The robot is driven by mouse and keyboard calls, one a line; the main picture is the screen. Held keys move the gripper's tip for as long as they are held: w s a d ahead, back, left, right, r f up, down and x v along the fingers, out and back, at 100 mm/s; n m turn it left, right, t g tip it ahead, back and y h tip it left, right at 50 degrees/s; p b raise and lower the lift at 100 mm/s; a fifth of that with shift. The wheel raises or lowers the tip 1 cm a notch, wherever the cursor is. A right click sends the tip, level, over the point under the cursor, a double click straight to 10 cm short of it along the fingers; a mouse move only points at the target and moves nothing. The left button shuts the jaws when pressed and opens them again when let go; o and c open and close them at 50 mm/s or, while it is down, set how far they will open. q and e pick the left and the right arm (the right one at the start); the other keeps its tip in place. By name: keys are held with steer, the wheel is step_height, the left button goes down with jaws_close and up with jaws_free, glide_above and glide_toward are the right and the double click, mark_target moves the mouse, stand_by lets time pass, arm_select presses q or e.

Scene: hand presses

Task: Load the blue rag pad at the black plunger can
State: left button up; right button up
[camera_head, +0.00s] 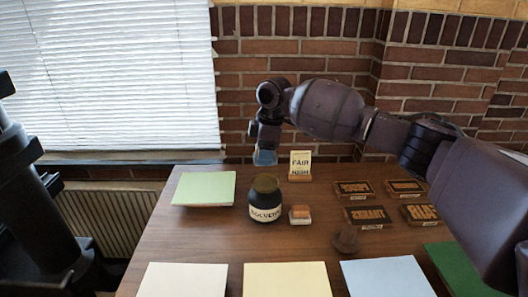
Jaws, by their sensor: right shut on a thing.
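My right gripper (264,148) points down above the far part of the table and is shut on the blue rag pad (265,158). Only the lower part of the pad shows, below the fingers. The black plunger can (264,198) stands upright on the table, with an olive-brown top and a pale label reading like "SOLVENT". The pad is above and behind the can in the picture, apart from it. My left arm stands at the left edge; its gripper cannot be made out.
A small orange-and-white block (299,214) sits right of the can. A card stand (300,166) is behind it. Dark lettered blocks (367,216) and a brown knobbed piece (346,239) lie right. A green sheet (204,188) lies left; pale sheets (286,279) line the front.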

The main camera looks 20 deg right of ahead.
mark_target(263, 182)
steer(key=shift+f, duration=0.1)
steer(key=shift+f+b, duration=0.8)
steer(key=shift+f, duration=0.2)
step_height(263, 182, down, 3)
steer(key=shift+r+b, duration=0.2)
steer(key=shift+b, duration=0.6)
steer(key=shift+f, duration=0.3)
steer(key=shift+f+b, duration=0.2)
steer(key=shift+b, duration=0.15)
steer(key=shift+f, duration=0.1)
steer(key=shift+f, duration=0.5)
